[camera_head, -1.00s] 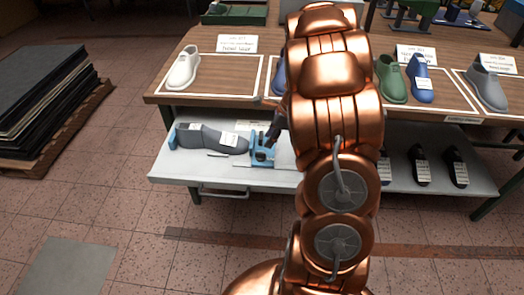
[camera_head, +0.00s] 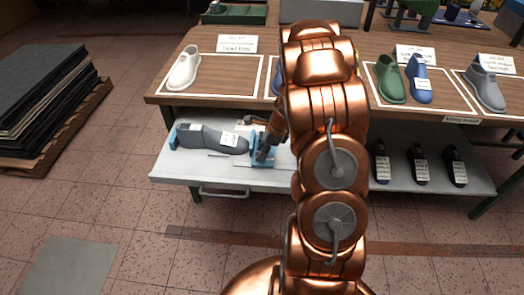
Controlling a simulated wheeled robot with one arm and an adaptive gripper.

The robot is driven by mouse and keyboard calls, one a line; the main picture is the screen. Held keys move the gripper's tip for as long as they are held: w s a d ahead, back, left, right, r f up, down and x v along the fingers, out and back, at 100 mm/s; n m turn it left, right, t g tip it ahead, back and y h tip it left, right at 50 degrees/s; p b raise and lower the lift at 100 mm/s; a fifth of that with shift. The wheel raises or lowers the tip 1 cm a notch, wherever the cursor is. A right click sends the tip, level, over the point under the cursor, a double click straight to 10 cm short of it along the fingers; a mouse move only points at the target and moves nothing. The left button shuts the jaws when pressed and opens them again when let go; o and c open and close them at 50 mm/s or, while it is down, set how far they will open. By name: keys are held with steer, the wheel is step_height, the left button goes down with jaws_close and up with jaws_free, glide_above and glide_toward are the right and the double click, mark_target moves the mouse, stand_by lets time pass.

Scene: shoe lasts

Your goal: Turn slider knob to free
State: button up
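A blue slider block (camera_head: 258,152) sits on the pale lower shelf, at the right end of a dark grey shoe last (camera_head: 212,138) that lies on its side. A blue end stop (camera_head: 172,137) stands at the last's left end. My gripper (camera_head: 262,155) reaches down from the right over the slider block and covers much of it. The knob cannot be made out behind the dark fingers. The fingers are too small and overlapped to show whether they are open or shut. My copper arm hides the shelf to the right of the slider.
The wooden tabletop (camera_head: 219,101) overhangs the shelf at the back. It carries a white last (camera_head: 184,70), a green last (camera_head: 390,80) and a blue last (camera_head: 420,80). Several dark lasts with labels stand on the shelf at right. The shelf's front left (camera_head: 185,175) is clear.

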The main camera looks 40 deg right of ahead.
steer(key=shift+c, duration=0.3)
jaws_close()
